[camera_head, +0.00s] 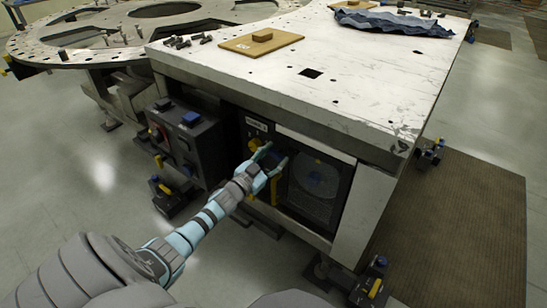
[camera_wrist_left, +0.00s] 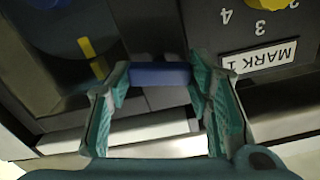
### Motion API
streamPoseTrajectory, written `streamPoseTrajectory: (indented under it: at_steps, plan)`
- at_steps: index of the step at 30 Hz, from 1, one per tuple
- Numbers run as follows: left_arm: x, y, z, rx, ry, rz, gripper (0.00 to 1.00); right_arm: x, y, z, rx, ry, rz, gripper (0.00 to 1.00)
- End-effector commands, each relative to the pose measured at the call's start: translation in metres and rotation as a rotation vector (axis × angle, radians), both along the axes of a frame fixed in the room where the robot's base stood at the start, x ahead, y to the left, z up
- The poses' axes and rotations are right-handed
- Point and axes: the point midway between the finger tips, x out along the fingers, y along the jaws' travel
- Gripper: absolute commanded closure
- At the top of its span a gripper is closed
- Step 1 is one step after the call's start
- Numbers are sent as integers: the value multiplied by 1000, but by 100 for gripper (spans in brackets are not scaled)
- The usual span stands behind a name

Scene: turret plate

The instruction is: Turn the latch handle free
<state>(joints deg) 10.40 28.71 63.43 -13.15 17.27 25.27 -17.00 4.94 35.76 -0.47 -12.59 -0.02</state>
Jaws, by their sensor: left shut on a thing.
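The latch handle shows as a blue bar (camera_wrist_left: 158,74) in the left wrist view, between the two teal-padded fingers of my left gripper (camera_wrist_left: 160,82). The gripper is shut on it. In the head view my left gripper (camera_head: 270,160) is at the left part of the cabinet front, beside the dark door (camera_head: 318,180) with its round pane. The fingers hide most of the handle there. I cannot tell from these frames how far the handle is turned. My right gripper is not in view.
A plate marked "MARK 1" (camera_wrist_left: 259,57) and a yellow knob with numbers (camera_wrist_left: 272,3) are near the fingers. A dark control box (camera_head: 186,140) stands left of the cabinet. The worn white tabletop (camera_head: 340,85) overhangs the door. A brown mat (camera_head: 460,220) lies at right.

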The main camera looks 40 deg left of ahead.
Motion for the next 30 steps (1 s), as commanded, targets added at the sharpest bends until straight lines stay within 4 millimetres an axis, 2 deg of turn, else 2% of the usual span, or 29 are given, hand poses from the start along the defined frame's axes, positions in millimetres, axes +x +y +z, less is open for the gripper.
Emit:
streamPoseTrajectory:
  at_steps: [9, 30]
  plan:
    - [0, -1, -2, 296, 8, -1, 82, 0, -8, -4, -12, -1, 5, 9]
    - [0, -1, -4, 959, 21, -1, 82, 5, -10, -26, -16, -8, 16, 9]
